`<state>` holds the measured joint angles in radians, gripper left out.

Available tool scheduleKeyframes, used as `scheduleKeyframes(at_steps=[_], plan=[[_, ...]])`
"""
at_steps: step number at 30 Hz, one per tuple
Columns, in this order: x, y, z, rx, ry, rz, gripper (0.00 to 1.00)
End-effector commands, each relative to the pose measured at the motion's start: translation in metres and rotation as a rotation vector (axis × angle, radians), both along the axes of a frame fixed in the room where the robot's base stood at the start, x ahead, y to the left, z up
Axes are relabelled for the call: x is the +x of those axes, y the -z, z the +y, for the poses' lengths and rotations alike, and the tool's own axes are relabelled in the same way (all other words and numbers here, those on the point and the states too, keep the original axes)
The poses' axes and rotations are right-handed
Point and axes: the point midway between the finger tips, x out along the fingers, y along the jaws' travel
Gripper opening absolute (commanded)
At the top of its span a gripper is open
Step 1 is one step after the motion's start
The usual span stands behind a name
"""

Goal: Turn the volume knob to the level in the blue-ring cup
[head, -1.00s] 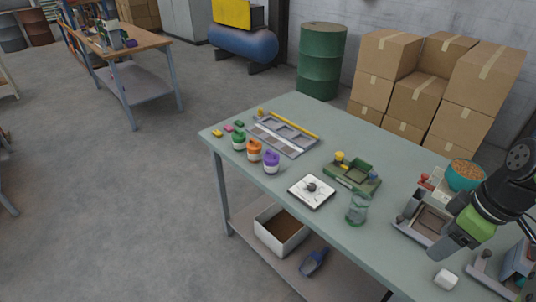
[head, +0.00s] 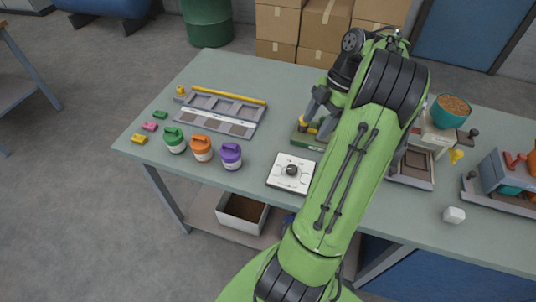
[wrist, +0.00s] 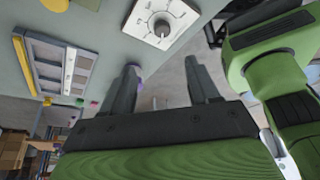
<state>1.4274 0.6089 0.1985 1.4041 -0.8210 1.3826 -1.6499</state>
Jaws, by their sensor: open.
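The volume knob (head: 291,170) is a dark round knob on a white square plate (head: 279,182) on the bench. In the wrist view the knob (wrist: 162,28) sits on its dial plate, with marks around it, beyond my fingertips. My gripper (head: 318,108) is open, behind the plate and above the green fixture in the head view. In the wrist view my two fingers (wrist: 161,68) are apart with nothing between them, and not touching the knob. I cannot make out a blue-ring cup; my arm covers part of the bench.
Green (head: 174,141), orange (head: 201,148) and purple (head: 231,156) lidded jars stand left of the plate. A grey compartment tray (head: 181,121) lies behind them. A green fixture (head: 303,138) is behind the plate. A teal bowl (head: 450,114) stands right.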

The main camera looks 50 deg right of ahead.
Motion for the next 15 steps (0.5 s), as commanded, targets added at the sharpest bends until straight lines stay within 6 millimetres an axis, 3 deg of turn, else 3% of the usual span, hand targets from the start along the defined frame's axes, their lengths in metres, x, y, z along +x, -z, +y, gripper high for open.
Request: scheduleKeyframes(at_steps=[5,15], plan=[[0.004,0.029,0.010,0.001,-0.001,0.003,0.60],[0.015,0.109,0.041,0.002,0.001,0.003,0.60]])
